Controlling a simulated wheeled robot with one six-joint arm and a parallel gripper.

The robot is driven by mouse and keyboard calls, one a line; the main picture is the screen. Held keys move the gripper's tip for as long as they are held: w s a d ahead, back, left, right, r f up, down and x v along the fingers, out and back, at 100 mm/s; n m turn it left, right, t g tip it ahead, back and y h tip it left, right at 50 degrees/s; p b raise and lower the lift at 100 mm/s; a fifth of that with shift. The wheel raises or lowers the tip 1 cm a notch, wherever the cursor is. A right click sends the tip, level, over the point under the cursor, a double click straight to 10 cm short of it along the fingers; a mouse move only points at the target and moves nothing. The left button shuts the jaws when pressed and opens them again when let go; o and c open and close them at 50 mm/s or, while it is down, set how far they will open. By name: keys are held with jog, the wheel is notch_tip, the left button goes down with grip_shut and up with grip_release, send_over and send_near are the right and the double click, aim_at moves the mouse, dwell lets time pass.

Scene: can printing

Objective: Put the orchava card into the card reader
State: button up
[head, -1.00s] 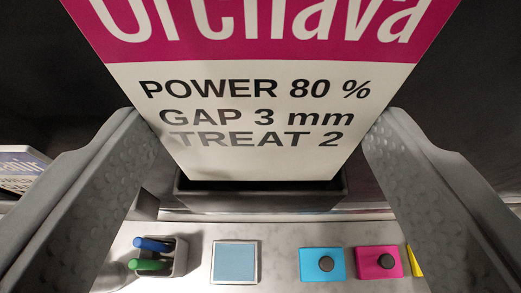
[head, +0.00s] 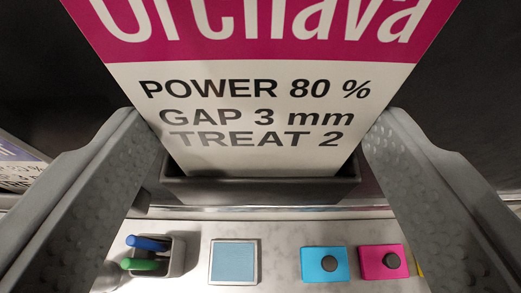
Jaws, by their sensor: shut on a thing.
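The orchava card (head: 260,160) is large and white with a magenta band, and reads "POWER 80 %", "GAP 3 mm" and "TREAT 2". It fills the upper middle of the head view. My gripper (head: 262,135) is shut on the card, with one finger at its left edge and one at its right edge. A dark grey open-topped holder (head: 262,190), which looks like the card reader, lies behind and below the card's lower edge. I cannot tell whether the card's lower edge is inside it or in front of it.
Below lies a pale marbled worktop (head: 285,275). On it are a pen cup (head: 178,257) with a blue and a green pen, a light blue square pad (head: 233,262), a cyan button box (head: 313,265) and a magenta button box (head: 373,263). Another printed card (head: 20,172) shows at the far left.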

jog(key=shift+f, duration=0.95)
jog(key=o, duration=1)
jog(key=shift+o, duration=0.2)
jog(key=shift+s, duration=0.1)
jog(key=v, duration=1.7)
jog(key=shift+r, duration=0.15)
jog(key=shift+s, duration=0.1)
jog(key=s+f+t, duration=0.2)
jog(key=s+f, duration=1)
jog(key=s, duration=0.4)
jog(key=s+f+t, duration=0.1)
jog(key=s+f, duration=1.2)
jog(key=s, duration=0.4)
jog(key=shift+s+t, duration=0.2)
jog(key=shift+t, duration=0.2)
